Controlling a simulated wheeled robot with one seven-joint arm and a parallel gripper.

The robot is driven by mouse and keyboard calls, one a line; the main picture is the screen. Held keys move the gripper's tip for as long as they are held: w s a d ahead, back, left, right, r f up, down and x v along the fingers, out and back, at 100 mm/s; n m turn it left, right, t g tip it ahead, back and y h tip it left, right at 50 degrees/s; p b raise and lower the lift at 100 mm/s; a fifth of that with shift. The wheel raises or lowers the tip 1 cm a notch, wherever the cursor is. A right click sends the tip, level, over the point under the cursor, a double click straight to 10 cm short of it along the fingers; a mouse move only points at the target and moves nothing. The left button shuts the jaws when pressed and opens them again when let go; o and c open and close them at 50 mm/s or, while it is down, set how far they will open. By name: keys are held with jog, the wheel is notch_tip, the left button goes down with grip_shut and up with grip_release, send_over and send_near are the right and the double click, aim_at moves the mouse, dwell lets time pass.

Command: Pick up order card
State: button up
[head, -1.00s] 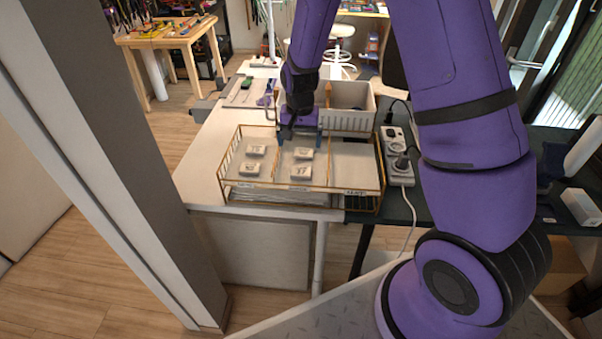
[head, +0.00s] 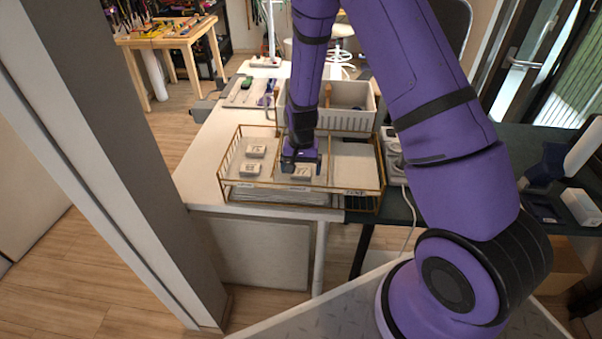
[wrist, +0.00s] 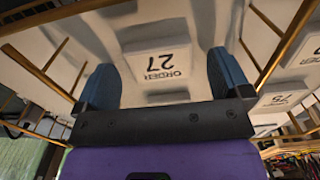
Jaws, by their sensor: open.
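A white order card marked "ORDER 27" (wrist: 158,64) lies in the wire tray and appears upside down in the wrist view. My gripper (wrist: 160,82) is open, with one blue finger on each side of this card and nothing held. In the head view my gripper (head: 301,166) is low over the tray's middle compartment. A card (head: 303,172) there shows partly below it; the card behind it is hidden by my arm.
The gold wire tray (head: 262,184) has upright wire walls and dividers. Its left compartment holds two more cards (head: 255,151); the right one looks empty. A grey basket (head: 350,119) stands behind, and a power strip (head: 393,158) lies to the right.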

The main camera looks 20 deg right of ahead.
jog(key=shift+f, duration=0.4)
jog(key=c, duration=1)
jog(key=shift+r, duration=0.1)
